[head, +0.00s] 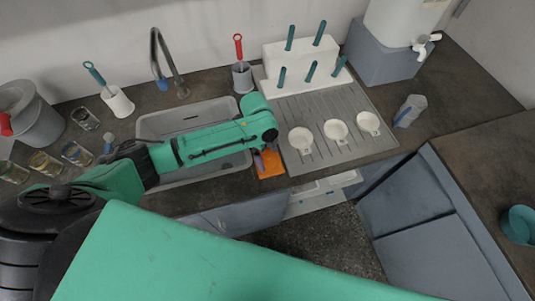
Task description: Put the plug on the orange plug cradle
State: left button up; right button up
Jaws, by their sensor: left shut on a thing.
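The orange plug cradle (270,168) lies on the counter strip between the sink and the draining board, partly covered by my left arm. My left gripper (262,155) points down just above the cradle, its fingers mostly hidden behind my own wrist. A small purple piece (259,163) shows at the cradle's left side under the wrist. It appears to be the plug, held in the shut left gripper. I cannot tell whether it touches the cradle. My right gripper is not in view.
The sink (184,122) lies behind and under my left forearm. The grey draining board (345,103) holds three white dishes and a white block with teal pegs. Glass jars (76,153) stand at the left.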

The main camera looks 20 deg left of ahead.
aim_at(263, 157)
pick_arm(q)
jog(key=o, duration=1)
jog(key=shift+f, duration=0.1)
jog(key=shift+o, duration=0.2)
notch_tip(263, 157, up, 12)
jog(key=a, duration=0.1)
jog(key=shift+w+a+b, duration=0.2)
jog(key=shift+a+b, duration=0.2)
jog(key=shift+b, duration=0.05)
